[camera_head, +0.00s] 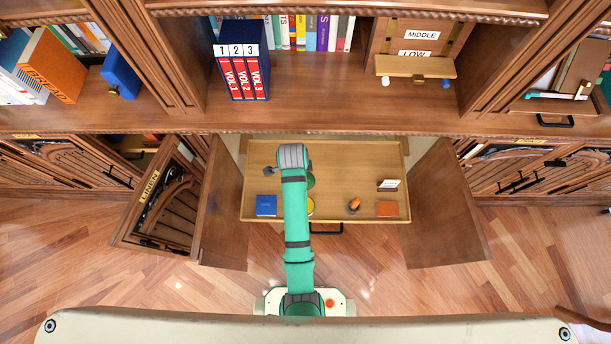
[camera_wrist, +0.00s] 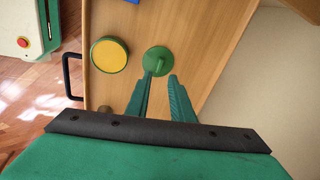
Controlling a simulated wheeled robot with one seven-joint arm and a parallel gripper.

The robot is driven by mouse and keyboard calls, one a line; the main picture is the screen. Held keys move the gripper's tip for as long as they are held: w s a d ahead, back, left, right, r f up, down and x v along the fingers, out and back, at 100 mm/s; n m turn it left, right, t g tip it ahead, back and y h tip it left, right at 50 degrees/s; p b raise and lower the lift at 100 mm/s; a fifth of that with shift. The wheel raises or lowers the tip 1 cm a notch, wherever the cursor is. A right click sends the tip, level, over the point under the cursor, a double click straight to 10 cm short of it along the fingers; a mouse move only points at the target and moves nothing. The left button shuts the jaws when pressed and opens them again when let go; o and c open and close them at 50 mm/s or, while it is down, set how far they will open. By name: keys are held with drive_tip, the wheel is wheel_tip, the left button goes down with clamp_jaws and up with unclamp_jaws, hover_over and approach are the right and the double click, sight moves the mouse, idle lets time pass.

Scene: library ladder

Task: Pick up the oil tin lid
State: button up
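A round green lid with a small raised grip, which I take for the oil tin lid (camera_wrist: 157,53), lies on the wooden drawer floor in the wrist view. Beside it is a round yellow disc with a green rim (camera_wrist: 109,54), likely the open oil tin. My gripper (camera_wrist: 160,75) is open, its two teal fingers apart and empty. The fingertips are close to the lid's near edge, with the grip between or just beyond them; contact cannot be told. In the head view my arm hides most of the lid (camera_head: 310,181), and the yellow disc (camera_head: 310,206) is partly hidden too.
The pulled-out drawer (camera_head: 350,160) also holds a blue box (camera_head: 266,205), an orange block (camera_head: 387,209), an orange-and-grey item (camera_head: 354,205) and a small white sign (camera_head: 389,184). Open cabinet doors (camera_head: 447,205) flank it. A shelf ledge (camera_head: 340,120) lies behind it.

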drive_tip(key=shift+m, duration=0.3)
drive_tip(key=x, duration=1)
drive_tip(key=shift+d, duration=0.3)
clamp_jaws()
